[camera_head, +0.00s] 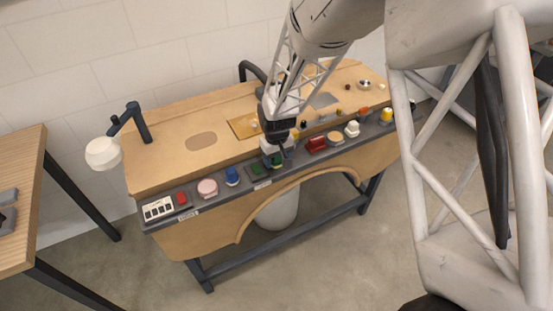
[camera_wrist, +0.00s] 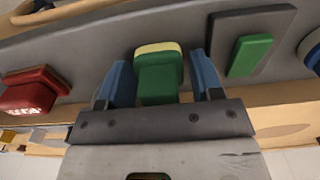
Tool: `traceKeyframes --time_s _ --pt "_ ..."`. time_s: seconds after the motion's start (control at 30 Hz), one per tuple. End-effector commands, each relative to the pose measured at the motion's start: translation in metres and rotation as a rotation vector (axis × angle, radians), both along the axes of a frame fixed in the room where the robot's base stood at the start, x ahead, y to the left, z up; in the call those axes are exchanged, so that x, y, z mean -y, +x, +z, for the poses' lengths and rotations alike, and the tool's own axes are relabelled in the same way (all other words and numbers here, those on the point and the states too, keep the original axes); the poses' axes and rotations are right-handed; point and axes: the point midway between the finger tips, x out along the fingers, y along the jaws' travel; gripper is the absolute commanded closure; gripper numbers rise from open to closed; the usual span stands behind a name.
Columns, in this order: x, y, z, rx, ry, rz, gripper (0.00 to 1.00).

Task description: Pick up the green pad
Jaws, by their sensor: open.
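A green pad (camera_wrist: 158,78) with a pale yellow edge stands on the dark grey front strip of the bench. It is between the two blue fingers of my gripper (camera_wrist: 161,70) in the wrist view, with a small gap on each side. The fingers are open. In the head view, my gripper (camera_head: 273,158) is low over the front strip and the pad (camera_head: 277,160) is partly hidden by it. A second green piece (camera_wrist: 250,54), flat and rectangular, lies on a dark plate beside the gripper; it also shows in the head view (camera_head: 255,169).
On the strip (camera_head: 330,138), a blue knob (camera_head: 232,176), a pink round piece (camera_head: 208,189) and a red block (camera_head: 316,144) stand near the gripper. A white lamp (camera_head: 103,153) is at the bench's left end. The wooden top behind is partly clear.

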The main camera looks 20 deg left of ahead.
Motion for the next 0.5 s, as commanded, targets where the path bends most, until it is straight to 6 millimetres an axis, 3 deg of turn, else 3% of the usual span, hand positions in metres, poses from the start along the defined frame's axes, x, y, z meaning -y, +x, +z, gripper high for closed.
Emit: traceKeyframes --time_s 0.23,0.5 --pt "0.0 0.0 0.0002 0.0 0.0 0.0 0.4" --pt "-0.0001 0.0001 0.0003 0.0 0.0 0.0 0.77"
